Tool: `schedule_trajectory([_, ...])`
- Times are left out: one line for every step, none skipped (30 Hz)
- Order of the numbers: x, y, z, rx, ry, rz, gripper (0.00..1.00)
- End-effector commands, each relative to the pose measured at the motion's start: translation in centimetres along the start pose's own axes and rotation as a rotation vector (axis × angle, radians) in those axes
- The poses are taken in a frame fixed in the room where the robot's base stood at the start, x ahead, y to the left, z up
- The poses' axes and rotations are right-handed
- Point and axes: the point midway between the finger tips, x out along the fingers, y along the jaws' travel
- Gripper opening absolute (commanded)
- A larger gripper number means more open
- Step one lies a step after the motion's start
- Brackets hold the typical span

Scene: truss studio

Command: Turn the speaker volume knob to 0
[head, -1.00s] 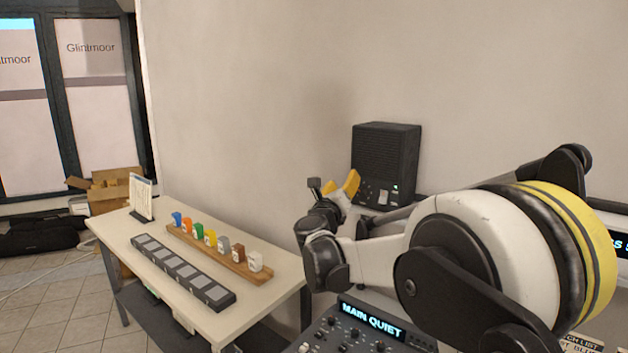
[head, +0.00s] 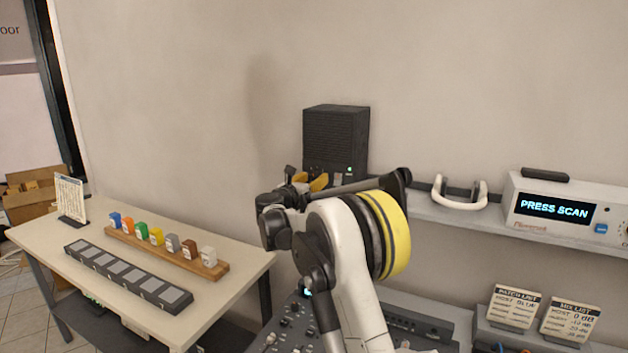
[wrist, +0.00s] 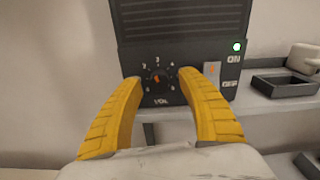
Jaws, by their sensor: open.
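The speaker (head: 335,135) is a dark box with a ribbed front, standing on a shelf against the wall. Its volume knob (wrist: 158,79) shows in the wrist view, small and dark with an orange mark, ringed by white numbers with a VOL label below. In the wrist view my gripper (wrist: 158,73) is open, with its yellow fingers to the left and right of the knob. I cannot tell whether they touch it. In the head view my gripper (head: 313,181) is in front of the speaker's lower face and hides the knob.
Right of the knob are a switch (wrist: 212,72) and a lit green light (wrist: 237,47) beside ON. A dark tray (wrist: 284,84) is on the shelf at right. A scanner box (head: 560,211) reads PRESS SCAN. A table (head: 235,266) with colored blocks stands at left.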

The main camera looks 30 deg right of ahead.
Motion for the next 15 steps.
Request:
schedule_trajectory([0.32,0.00,-0.03,0.000,0.000,0.000,0.46])
schedule_trajectory([0.42,0.00,-0.02,0.000,0.000,0.000,0.46])
schedule_trajectory([0.52,0.01,0.00,0.000,0.000,0.001,0.46])
schedule_trajectory([0.56,0.01,0.01,0.000,0.000,0.001,0.46])
schedule_trajectory([0.57,0.01,0.01,0.000,0.000,0.001,0.46])
schedule_trajectory([0.58,0.01,0.02,-0.001,0.000,0.001,0.46])
schedule_trajectory([0.57,0.01,0.03,-0.001,0.000,0.001,0.46])
schedule_trajectory([0.56,0.01,0.03,-0.001,0.000,0.001,0.46])
schedule_trajectory([0.56,0.01,0.03,-0.001,0.000,0.001,0.46])
schedule_trajectory([0.56,0.01,0.03,-0.001,0.000,0.001,0.46])
schedule_trajectory([0.55,0.01,0.03,-0.001,0.000,0.001,0.42])
schedule_trajectory([0.55,0.01,0.03,-0.001,0.000,0.001,0.30])
schedule_trajectory([0.55,0.01,0.03,-0.001,0.000,0.001,0.20])
schedule_trajectory([0.54,0.01,0.03,-0.001,0.000,0.001,0.11])
schedule_trajectory([0.54,0.01,0.03,-0.001,0.000,0.001,0.00])
